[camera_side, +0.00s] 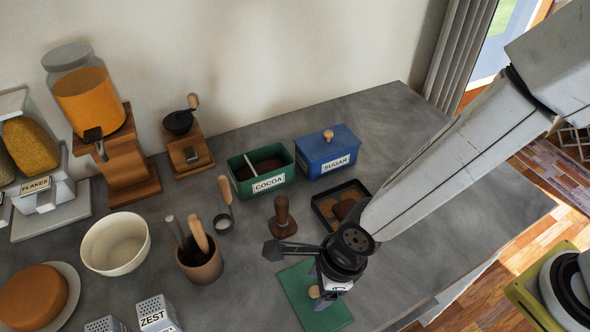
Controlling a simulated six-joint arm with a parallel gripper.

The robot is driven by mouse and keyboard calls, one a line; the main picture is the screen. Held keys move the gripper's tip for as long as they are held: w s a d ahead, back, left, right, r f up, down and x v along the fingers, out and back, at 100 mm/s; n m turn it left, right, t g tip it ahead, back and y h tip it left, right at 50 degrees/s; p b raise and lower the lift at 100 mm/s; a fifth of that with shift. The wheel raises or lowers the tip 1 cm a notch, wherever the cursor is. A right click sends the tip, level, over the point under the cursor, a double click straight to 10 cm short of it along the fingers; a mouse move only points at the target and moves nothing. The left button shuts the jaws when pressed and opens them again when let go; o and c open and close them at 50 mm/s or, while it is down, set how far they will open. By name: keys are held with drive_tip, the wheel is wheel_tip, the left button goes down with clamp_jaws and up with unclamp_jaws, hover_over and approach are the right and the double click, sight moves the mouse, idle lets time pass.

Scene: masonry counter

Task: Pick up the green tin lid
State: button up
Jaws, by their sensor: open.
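The green tin lid (297,283) lies flat on the grey counter at the lower middle, with a pale wooden knob (314,291) on top. My gripper (322,290) is over the lid, pointing down at the knob, and is open. It hides the right part of the lid and some of the knob, so I cannot tell whether the fingers touch it. The green COCOA tin (268,184) stands open behind, with dark powder inside.
A blue SUGAR tin (328,150) with its lid on stands beside the COCOA tin. A dark tamper (282,218) and a black tray (323,206) stand just behind my gripper. A wooden tool cup (202,263) is left. The counter right of the lid is clear.

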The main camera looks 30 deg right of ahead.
drive_tip(key=shift+x, duration=0.8)
clamp_jaws()
